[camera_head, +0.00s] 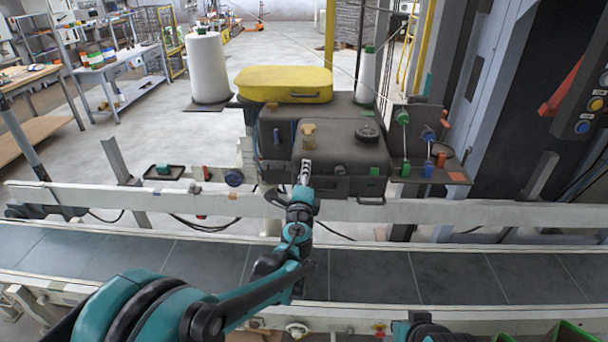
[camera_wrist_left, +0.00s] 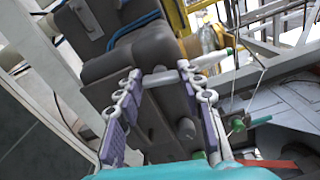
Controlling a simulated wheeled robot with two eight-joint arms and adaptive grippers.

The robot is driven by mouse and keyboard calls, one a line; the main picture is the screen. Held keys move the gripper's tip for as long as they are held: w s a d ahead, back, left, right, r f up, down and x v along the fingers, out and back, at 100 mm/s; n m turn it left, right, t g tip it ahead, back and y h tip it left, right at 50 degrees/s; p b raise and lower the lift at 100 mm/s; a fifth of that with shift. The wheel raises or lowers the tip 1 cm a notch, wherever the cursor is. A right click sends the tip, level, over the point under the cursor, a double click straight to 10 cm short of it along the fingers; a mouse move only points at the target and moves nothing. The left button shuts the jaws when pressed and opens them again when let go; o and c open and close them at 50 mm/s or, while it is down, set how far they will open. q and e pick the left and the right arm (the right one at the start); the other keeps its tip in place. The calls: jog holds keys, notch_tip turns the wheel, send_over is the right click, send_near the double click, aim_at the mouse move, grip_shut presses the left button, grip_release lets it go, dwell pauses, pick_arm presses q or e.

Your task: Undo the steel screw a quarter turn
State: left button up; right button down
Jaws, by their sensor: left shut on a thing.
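My left gripper (camera_head: 306,168) reaches up to the front of a dark grey machine housing (camera_head: 345,158), below a brass-coloured knob (camera_head: 309,136). In the left wrist view, the fingers of this gripper (camera_wrist_left: 157,86) stand apart, with a pale steel bar (camera_wrist_left: 158,78) spanning between their tips. I take this bar to be the steel screw, and the gripper is shut on it. The screw's head and seat are hidden by the fingers, so its angle cannot be told.
A black round cap (camera_head: 367,132) and a yellow lid (camera_head: 284,83) are on top of the machine. Green and blue knobs (camera_head: 428,134) stand on a plate at its right. A white rail (camera_head: 430,211) and a dark conveyor belt (camera_head: 390,277) lie between me and the machine.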

pick_arm(q)
jog(key=shift+n, duration=1.1)
jog(key=o, duration=1.2)
jog(key=shift+c, duration=0.2)
jog(key=s, duration=1.2)
